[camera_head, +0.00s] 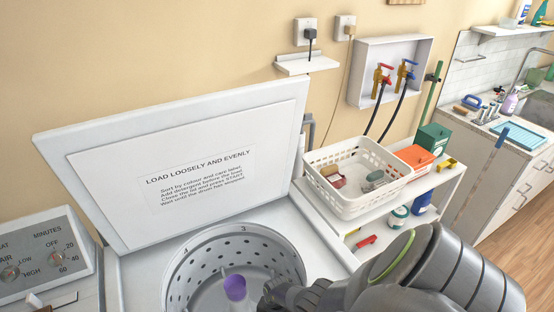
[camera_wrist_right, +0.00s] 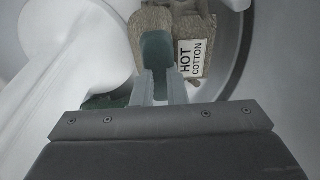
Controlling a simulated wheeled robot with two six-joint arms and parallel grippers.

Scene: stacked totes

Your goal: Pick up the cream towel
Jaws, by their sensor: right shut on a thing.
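The cream towel (camera_wrist_right: 152,20) shows at the top of the right wrist view, beige and rough, with a white tag reading HOT COTTON (camera_wrist_right: 195,58). My right gripper (camera_wrist_right: 157,72) is shut on the towel inside the washer drum. A dark teal piece at the fingertips covers part of the towel, so the exact grip is hidden. In the head view my right arm reaches over the drum's right rim, and the towel cannot be seen there. My left gripper is not in view.
The drum (camera_head: 205,262) is perforated, with a purple-topped white agitator (camera_head: 235,288) in its middle. The raised lid (camera_head: 110,190) stands behind. A white basket (camera_head: 330,203) with small items sits on the shelf cart to the right. A dark green thing (camera_wrist_right: 100,102) lies low in the drum.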

